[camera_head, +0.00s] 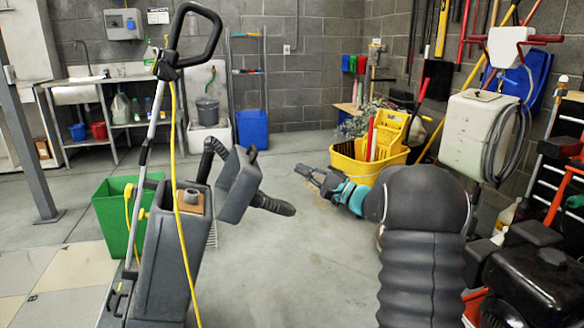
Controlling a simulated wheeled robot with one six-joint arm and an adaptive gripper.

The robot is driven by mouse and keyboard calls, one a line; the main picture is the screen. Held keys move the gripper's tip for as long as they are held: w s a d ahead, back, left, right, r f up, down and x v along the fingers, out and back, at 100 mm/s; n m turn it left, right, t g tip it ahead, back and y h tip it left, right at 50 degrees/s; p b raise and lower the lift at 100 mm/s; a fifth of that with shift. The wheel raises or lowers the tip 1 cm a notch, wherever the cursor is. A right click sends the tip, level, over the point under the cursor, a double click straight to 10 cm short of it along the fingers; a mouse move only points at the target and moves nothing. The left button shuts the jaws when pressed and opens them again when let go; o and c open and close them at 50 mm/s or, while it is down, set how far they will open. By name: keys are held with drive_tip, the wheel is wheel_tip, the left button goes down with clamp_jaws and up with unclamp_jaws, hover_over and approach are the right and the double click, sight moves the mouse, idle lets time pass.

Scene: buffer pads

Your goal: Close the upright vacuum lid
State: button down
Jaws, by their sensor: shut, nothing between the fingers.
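The upright vacuum (165,262) stands at the left, a dark grey body with a tall handle and a yellow cord. Its grey lid (238,186) is swung open to the right and tilted away from the body. A brown, box-like part with a round top shows in the open body. A black hose piece rises beside the lid, and a dark tube end sticks out at its lower right. My gripper (303,172) is right of the lid, apart from it, pointing left. It is shut and empty. The lid's hinge is not clearly visible.
A yellow mop bucket (368,160) stands behind my gripper. A green bin (115,215) is behind the vacuum at left. A white tank with a hose (478,130) and dark machinery (530,275) crowd the right. The floor (290,265) between vacuum and arm is clear.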

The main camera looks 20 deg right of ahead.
drive_tip(key=w+a+r+p, duration=0.1)
drive_tip(key=w+a+r, duration=0.2)
drive_tip(key=w+a, duration=0.3)
drive_tip(key=shift+a+r+p, duration=0.15)
drive_tip(key=shift+a+p, duration=0.15)
drive_tip(key=shift+a, duration=1.45)
drive_tip(key=shift+r, duration=0.1)
